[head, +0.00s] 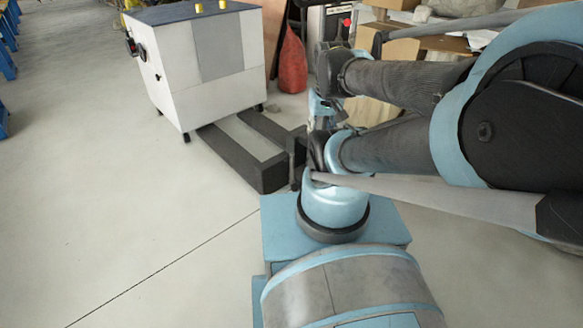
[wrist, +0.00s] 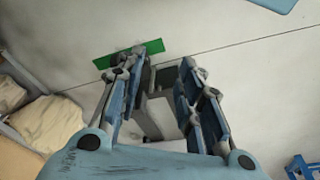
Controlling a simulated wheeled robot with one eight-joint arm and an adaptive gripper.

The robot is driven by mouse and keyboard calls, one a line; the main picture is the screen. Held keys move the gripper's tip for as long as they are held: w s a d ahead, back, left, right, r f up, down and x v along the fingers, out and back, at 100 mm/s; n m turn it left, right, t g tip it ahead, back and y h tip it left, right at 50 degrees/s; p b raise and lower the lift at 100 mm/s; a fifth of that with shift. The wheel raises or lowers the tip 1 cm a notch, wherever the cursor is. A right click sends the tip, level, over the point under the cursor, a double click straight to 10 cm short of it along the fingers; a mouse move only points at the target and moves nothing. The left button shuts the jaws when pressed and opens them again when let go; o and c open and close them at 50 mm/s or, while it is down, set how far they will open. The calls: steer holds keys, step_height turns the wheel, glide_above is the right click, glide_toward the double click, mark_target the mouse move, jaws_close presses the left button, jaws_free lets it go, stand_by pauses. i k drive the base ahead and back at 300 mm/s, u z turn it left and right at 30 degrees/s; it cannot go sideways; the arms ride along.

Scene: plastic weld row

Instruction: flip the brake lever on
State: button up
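I cannot make out a brake lever for certain in either view. In the wrist view my gripper (wrist: 162,64) has its two blue and grey fingers apart, with a clear gap between them. A green strip (wrist: 150,47) shows by the left fingertip; I cannot tell whether they touch. A pale grey piece (wrist: 155,115) shows between the fingers, lower in the picture; I cannot tell what it is or how far off. In the head view my arm fills the right side, and I cannot make out the finger opening.
A white wheeled cabinet (head: 176,65) with yellow knobs on top stands at the back left. Dark grey beams (head: 240,155) lie on the floor before it. A red sack-like object (head: 292,62) stands behind. Pale sacks (wrist: 45,123) lie left in the wrist view.

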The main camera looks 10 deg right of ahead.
mark_target(293, 180)
steer(key=u, duration=0.7)
steer(key=k, duration=1.55)
steer(key=z, duration=0.7)
steer(key=i, duration=1)
